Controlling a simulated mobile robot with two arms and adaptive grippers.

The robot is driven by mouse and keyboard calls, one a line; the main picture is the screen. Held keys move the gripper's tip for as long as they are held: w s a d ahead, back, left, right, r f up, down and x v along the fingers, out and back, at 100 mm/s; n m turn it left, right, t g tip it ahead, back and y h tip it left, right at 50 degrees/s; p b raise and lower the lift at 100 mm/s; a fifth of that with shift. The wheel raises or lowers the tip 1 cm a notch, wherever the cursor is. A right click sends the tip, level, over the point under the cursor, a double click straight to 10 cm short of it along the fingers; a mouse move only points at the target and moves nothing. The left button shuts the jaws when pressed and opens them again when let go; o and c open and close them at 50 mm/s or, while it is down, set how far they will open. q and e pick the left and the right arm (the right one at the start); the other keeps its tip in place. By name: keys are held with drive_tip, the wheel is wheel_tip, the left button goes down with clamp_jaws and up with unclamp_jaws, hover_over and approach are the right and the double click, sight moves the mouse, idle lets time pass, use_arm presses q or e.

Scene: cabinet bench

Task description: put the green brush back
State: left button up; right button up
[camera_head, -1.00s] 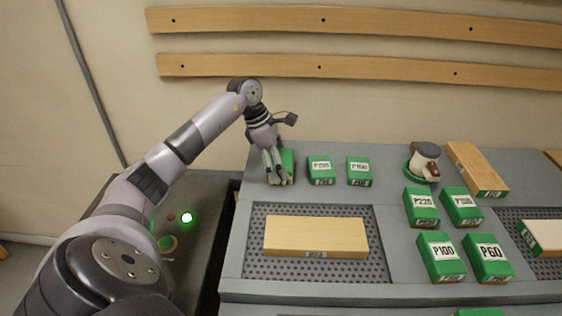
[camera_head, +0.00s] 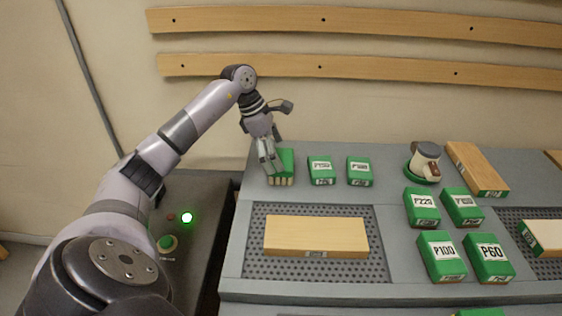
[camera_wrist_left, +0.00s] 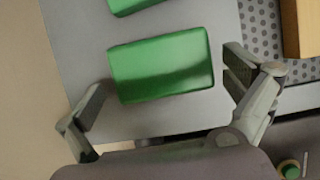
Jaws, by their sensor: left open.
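The green brush (camera_head: 286,158) stands on the grey bench top at its back left corner, with pale bristles below its green back. In the left wrist view the green brush (camera_wrist_left: 158,66) lies between and just beyond my fingertips, with a gap on both sides. My left gripper (camera_head: 269,167) is open and empty, at the brush's left side and apparently above it. In the left wrist view its two fingers (camera_wrist_left: 165,72) are spread wide. My right gripper is not in view.
Two labelled green blocks (camera_head: 320,169) (camera_head: 359,170) sit right of the brush. A wooden board (camera_head: 316,236) lies on a perforated panel in front. A control box with a lit green lamp (camera_head: 187,217) stands left.

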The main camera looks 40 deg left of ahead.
use_arm(q)
drive_tip(key=v, duration=0.9)
drive_tip(key=shift+d+f, duration=0.1)
